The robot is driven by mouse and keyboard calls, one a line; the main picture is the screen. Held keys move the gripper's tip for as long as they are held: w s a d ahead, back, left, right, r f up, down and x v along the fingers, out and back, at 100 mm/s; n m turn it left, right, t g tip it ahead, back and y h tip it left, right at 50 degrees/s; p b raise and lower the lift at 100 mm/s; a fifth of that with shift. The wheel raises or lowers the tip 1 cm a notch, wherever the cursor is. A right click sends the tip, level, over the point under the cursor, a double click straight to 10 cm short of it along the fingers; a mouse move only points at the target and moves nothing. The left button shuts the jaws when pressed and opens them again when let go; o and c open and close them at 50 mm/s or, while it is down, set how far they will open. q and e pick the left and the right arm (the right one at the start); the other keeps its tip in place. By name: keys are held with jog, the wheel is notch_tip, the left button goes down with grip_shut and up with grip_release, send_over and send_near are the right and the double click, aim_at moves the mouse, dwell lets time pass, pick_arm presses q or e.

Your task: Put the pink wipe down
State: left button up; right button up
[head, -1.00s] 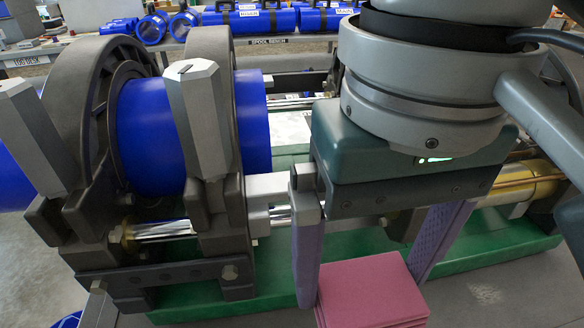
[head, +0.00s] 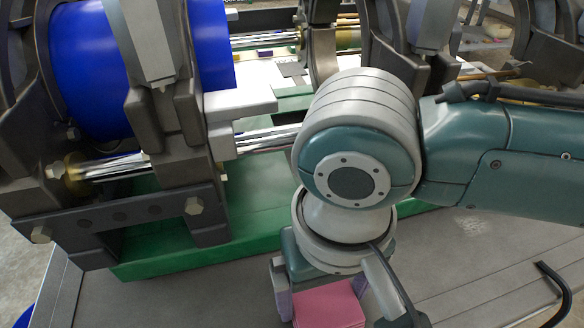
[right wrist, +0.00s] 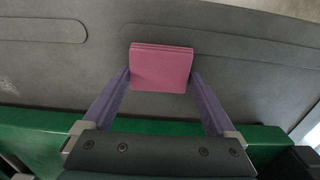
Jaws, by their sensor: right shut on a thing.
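The pink wipe (head: 329,304) is a folded, layered pad low in the head view, partly hidden by my right arm. It also shows in the right wrist view (right wrist: 161,68), between the two purple fingers. My right gripper (right wrist: 160,80) is shut on the wipe, one finger against each side. The wipe is over the grey cart top (head: 480,262), in front of the green bed. I cannot tell whether it touches the surface. My left gripper is not in view.
The fusion machine's dark clamps (head: 190,140) hold a blue pipe (head: 95,75) at the left, above the green bed (head: 180,225). A black bent handle (head: 556,290) stands at the lower right. The cart top between is mostly bare.

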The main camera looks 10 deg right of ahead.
aim_at(323, 300)
jog(key=shift+f, duration=0.15)
jog(key=o, duration=1.1)
notch_tip(323, 300, up, 12)
jog(key=p, duration=0.3)
jog(key=s+a+n+t+y, duration=0.2)
jog(key=s+a+y, duration=0.2)
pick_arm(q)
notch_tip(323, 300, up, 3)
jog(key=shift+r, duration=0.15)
pick_arm(e)
jog(key=s+d+h, duration=0.1)
jog(key=d, duration=0.4)
jog(key=s+d+f+t+h, duration=0.1)
jog(key=s+d, duration=0.1)
jog(key=d, duration=0.2)
jog(key=s+d+f+h, duration=0.1)
jog(key=s+d, duration=0.1)
jog(key=d, duration=0.3)
jog(key=shift+d+f+t+h, duration=0.2)
jog(key=shift+d+t+h, duration=0.1)
jog(key=shift+h, duration=0.1)
